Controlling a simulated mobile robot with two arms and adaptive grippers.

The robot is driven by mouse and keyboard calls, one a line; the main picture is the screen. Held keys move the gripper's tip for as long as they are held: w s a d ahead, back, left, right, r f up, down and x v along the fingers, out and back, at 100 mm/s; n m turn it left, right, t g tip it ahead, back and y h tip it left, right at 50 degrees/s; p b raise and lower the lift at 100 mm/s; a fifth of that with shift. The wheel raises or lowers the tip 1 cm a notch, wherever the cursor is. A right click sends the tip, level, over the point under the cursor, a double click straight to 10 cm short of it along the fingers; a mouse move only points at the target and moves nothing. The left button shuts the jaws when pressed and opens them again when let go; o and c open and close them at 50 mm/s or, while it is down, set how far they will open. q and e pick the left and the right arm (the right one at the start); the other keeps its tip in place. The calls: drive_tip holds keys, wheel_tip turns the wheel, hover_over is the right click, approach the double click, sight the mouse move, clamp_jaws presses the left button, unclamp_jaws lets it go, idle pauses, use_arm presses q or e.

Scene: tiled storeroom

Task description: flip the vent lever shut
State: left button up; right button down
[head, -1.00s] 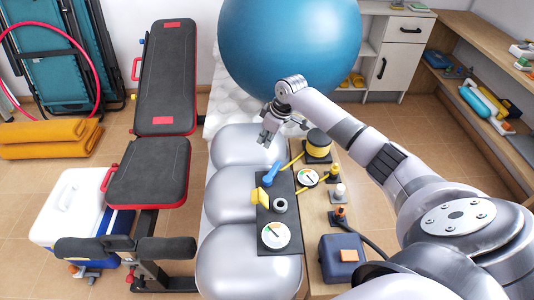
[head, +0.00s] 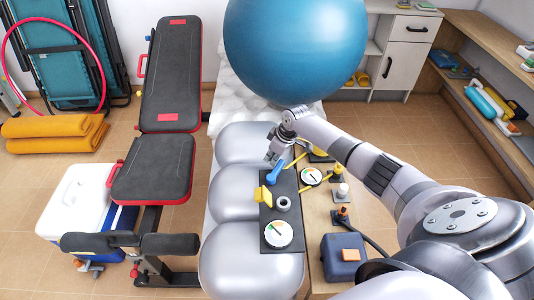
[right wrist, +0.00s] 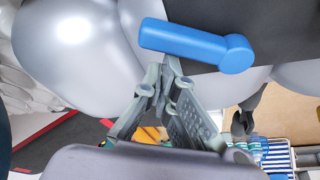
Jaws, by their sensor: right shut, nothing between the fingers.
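The blue lever (head: 274,174) sits on the far end of a dark panel (head: 293,206), its arm slanting away from its pivot. In the right wrist view, the blue lever (right wrist: 190,42) lies across the top, with its round pivot end to the right. My right gripper (head: 273,157) is shut and empty, at the far end of the lever in the head view. In the right wrist view, the fingertips (right wrist: 166,72) come together just below the lever's arm; whether they touch it I cannot tell. My left gripper is not in view.
The panel also carries a yellow handle (head: 262,194), a grey ring fitting (head: 283,203) and a dial gauge (head: 279,233). Puffy silver cushions (head: 236,190) lie to the left. A second gauge (head: 311,176), yellow pipes and a blue box (head: 343,258) stand to the right.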

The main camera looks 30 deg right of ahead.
idle(0.4)
drive_tip(key=shift+s+d+m+p, duration=0.2)
drive_tip(key=shift+m+p, duration=0.1)
drive_tip(key=shift+p, duration=0.3)
drive_tip(key=shift+s+d+m+h+p, duration=0.25)
drive_tip(key=shift+m+p, duration=0.35)
drive_tip(key=shift+p, duration=0.35)
drive_tip(key=s+m+p, duration=0.1)
drive_tip(key=m+p, duration=0.1)
drive_tip(key=p, duration=0.1)
drive_tip(key=s+d+m+h+p, duration=0.1)
drive_tip(key=m+p, duration=0.1)
drive_tip(key=p, duration=0.1)
drive_tip(key=s+m+h+p, duration=0.1)
drive_tip(key=s+m+p, duration=0.1)
drive_tip(key=m+p, duration=0.1)
drive_tip(key=shift+d+r+h+p, duration=0.25)
drive_tip(key=shift+d+p, duration=0.15)
drive_tip(key=shift+p, duration=0.1)
drive_tip(key=shift+s+f+m+h+p, duration=0.15)
drive_tip(key=shift+s+m+p, duration=0.2)
drive_tip(key=shift+m, duration=0.2)
drive_tip(key=shift+s+m+h+p, duration=0.15)
drive_tip(key=shift+s+m+p, duration=0.05)
drive_tip(key=shift+m+p, duration=0.3)
drive_tip(key=shift+s+d+f+p, duration=0.1)
drive_tip(key=shift+s+p, duration=0.2)
drive_tip(key=shift+p, duration=0.05)
drive_tip(key=shift+s, duration=0.1)
